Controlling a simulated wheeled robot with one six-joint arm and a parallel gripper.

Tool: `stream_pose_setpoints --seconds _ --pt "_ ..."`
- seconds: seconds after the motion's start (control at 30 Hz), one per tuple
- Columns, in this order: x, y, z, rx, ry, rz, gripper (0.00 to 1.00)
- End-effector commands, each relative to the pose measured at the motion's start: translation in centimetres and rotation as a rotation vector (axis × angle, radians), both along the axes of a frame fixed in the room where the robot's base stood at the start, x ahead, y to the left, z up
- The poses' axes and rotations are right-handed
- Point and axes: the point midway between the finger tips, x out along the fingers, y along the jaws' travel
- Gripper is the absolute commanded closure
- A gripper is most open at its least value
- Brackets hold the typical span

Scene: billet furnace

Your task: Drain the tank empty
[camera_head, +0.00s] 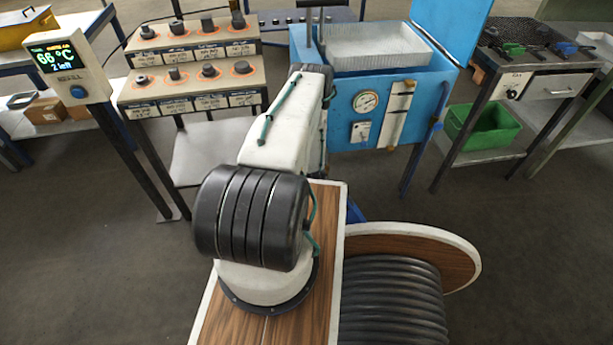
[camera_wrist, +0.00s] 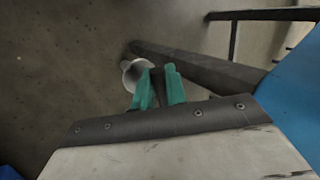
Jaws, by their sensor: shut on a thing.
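The blue tank (camera_head: 385,112) stands behind my arm in the head view, with its blue lid (camera_head: 447,30) raised. A round gauge (camera_head: 366,102) and an upright level tube (camera_head: 398,112) are on its front. A blue fitting (camera_head: 436,127) shows at its right side. In the wrist view, my gripper (camera_wrist: 161,84) has teal fingers shut on a narrow dark part (camera_wrist: 158,92). I cannot tell clearly what this part is. A pale round opening (camera_wrist: 132,76) lies just left of the fingers. My gripper is hidden in the head view.
A dark leg or beam (camera_wrist: 205,68) runs close beside the fingers. A display post (camera_head: 70,70) reads 66 °C. A rack of labelled knobs (camera_head: 190,85) stands left of the tank. A side table (camera_head: 535,60) with a green bin (camera_head: 482,132) stands right. A cable reel (camera_head: 395,300) is near.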

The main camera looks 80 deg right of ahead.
Motion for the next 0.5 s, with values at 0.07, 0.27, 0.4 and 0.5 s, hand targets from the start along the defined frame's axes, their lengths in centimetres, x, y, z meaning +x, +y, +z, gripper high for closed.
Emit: stream_pose_setpoints --seconds 0.07,0.27,0.4,0.5 --pt "0.8 0.0 0.1 -0.004 -0.002 0.016 0.84" --pt "0.4 0.0 0.0 -0.002 -0.002 0.01 0.81" --pt "0.3 0.1 0.2 -0.001 -0.001 0.009 0.81" --pt "0.1 0.6 1.1 -0.001 -0.002 0.008 0.81"
